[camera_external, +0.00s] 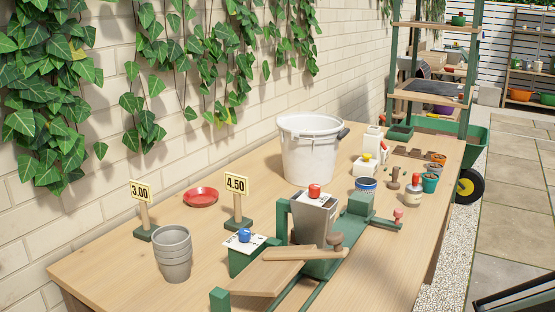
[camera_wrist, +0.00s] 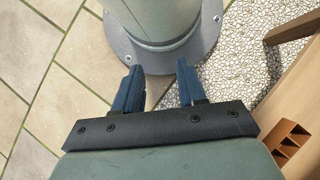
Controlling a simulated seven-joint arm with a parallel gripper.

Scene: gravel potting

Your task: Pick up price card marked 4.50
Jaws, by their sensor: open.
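The price card marked 4.50 (camera_external: 236,184) is pale yellow with a dark border. It stands upright on a wooden post with a dark green base on the table, left of the white bucket. My gripper (camera_wrist: 157,75) shows in the wrist view with its two blue fingers apart and nothing between them. It is over paving and gravel, beside a round grey-green column base, away from the card. I cannot make out my gripper in the external view. The card is not in the wrist view.
A similar card marked 3.00 (camera_external: 140,191) stands to the left. Near the 4.50 card are a red saucer (camera_external: 201,197), stacked grey pots (camera_external: 173,253), a green box (camera_external: 243,257) with a blue knob and a white bucket (camera_external: 309,155). Bare wood (camera_external: 95,271) lies front left.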

